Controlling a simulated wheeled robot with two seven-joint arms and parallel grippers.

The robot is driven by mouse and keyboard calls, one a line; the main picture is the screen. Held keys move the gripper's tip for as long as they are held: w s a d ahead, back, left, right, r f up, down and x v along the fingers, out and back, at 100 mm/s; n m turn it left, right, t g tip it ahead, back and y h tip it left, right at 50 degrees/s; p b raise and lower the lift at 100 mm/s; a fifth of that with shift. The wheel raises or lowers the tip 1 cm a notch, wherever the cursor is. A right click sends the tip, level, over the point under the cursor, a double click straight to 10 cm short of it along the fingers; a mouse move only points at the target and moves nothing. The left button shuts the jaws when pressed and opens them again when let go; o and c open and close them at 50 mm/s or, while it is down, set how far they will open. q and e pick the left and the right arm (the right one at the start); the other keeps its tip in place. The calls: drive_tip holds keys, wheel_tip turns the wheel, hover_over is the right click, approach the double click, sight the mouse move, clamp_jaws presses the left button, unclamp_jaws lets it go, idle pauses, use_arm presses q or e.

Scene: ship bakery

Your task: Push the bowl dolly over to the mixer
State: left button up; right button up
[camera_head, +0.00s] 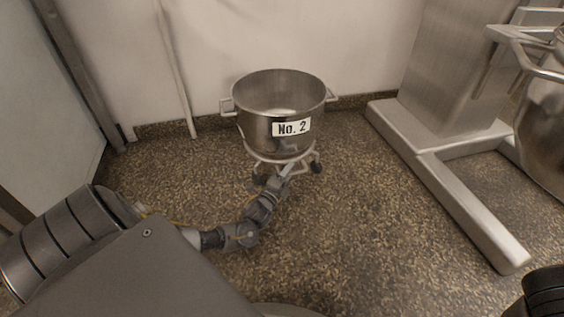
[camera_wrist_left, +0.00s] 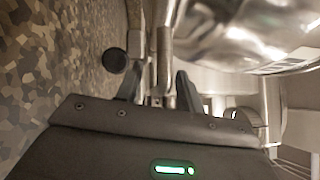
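The steel mixing bowl (camera_head: 265,120), labelled "No. 2", sits upright on the bowl dolly (camera_head: 262,156), a low metal ring frame on dark casters, near the back wall. The mixer (camera_head: 455,90) stands to the right. My left gripper (camera_head: 284,172) is at the near side of the dolly, below the bowl. In the left wrist view, its fingers (camera_wrist_left: 160,92) are spread with a metal tube of the dolly (camera_wrist_left: 164,45) in front of and between them. I see gaps beside the tube; contact is unclear. The bowl (camera_wrist_left: 235,30) fills the upper right. My right gripper is out of view.
The mixer's long foot (camera_head: 450,205) runs along the floor toward the front right. Another steel bowl (camera_head: 545,130) is at the mixer, cut by the right edge. Speckled floor (camera_head: 355,190) between dolly and foot is clear. A thin pole (camera_head: 176,70) leans against the wall.

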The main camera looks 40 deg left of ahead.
use_arm(q)
drive_tip(key=shift+w+r, duration=0.1)
drive_tip(key=shift+w, duration=0.35)
clamp_jaws()
idle(1.2)
